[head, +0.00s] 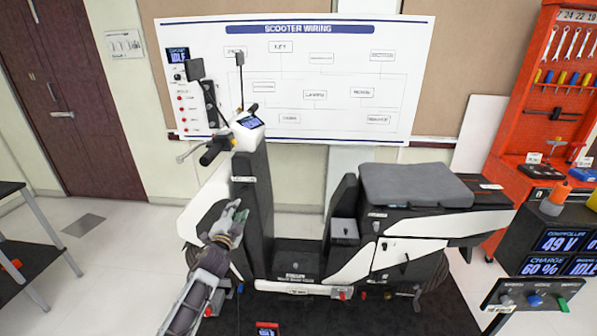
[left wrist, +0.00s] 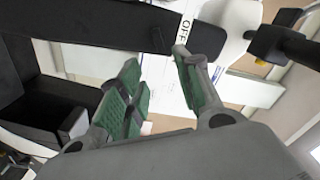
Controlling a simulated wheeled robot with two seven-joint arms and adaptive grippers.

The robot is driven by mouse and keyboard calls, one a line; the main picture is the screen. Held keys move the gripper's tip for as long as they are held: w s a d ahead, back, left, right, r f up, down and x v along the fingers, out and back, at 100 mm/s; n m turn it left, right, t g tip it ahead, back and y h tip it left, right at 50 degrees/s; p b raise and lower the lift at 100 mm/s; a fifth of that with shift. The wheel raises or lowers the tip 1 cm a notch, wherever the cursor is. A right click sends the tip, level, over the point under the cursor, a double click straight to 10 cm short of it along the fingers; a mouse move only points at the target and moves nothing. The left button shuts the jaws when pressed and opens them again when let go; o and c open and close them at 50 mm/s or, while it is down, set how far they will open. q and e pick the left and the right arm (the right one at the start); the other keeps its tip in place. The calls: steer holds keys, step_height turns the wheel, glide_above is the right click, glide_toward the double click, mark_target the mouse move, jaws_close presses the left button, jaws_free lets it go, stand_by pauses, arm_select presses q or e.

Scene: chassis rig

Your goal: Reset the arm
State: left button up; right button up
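My left gripper (head: 233,214) is raised in front of the scooter's front column, at the left of the head view. In the left wrist view its green-padded fingers (left wrist: 165,92) are spread apart with nothing between them, so it is open and empty. The white and black scooter (head: 345,263) stands in the middle of the head view. Its dark front column also crosses the left wrist view (left wrist: 90,30), beyond the fingers, with an "OFF" label near it. I cannot tell the exact gap between fingers and column. My right gripper is in neither view.
A wiring board (head: 345,75) hangs behind the scooter. A red tool rack (head: 550,90) stands at the right, with a dark display panel (head: 562,243) below it. A dark shelf table (head: 30,262) is at the left edge. The floor (head: 110,280) between table and scooter is clear.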

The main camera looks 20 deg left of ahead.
arm_select(q)
steer(key=shift+n, duration=0.3)
step_height(320, 180, down, 24)
steer(key=s+f+n+g+h, duration=0.1)
steer(key=s+n+g, duration=0.1)
steer(key=n+g, duration=0.25)
steer(key=s+d+f+n+g+h, duration=0.1)
steer(key=s+f+g, duration=0.1)
steer(key=s+f, duration=0.6)
steer(key=s+d+f+n+g, duration=0.1)
steer(key=s+f+g, duration=0.15)
steer(key=f, duration=0.95)
steer(key=s+d+f+g+h, duration=0.1)
steer(key=s+d+f+g, duration=0.15)
steer(key=s+f, duration=0.7)
steer(key=s+d+f+g, duration=0.1)
steer(key=s+d+f, duration=0.2)
steer(key=s+f, duration=0.65)
steer(key=s+d+f+g, duration=0.1)
steer(key=s+d, duration=0.1)
steer(key=s, duration=0.6)
steer(key=s+d+f+g, duration=0.1)
steer(key=s+d, duration=0.2)
steer(key=s, duration=0.6)
steer(key=s+d+f+g+h, duration=0.1)
steer(key=s+d+g, duration=0.1)
steer(key=s, duration=0.6)
steer(key=shift+s+d+f, duration=0.3)
steer(key=shift+d+f, duration=0.05)
steer(key=shift+d, duration=0.4)
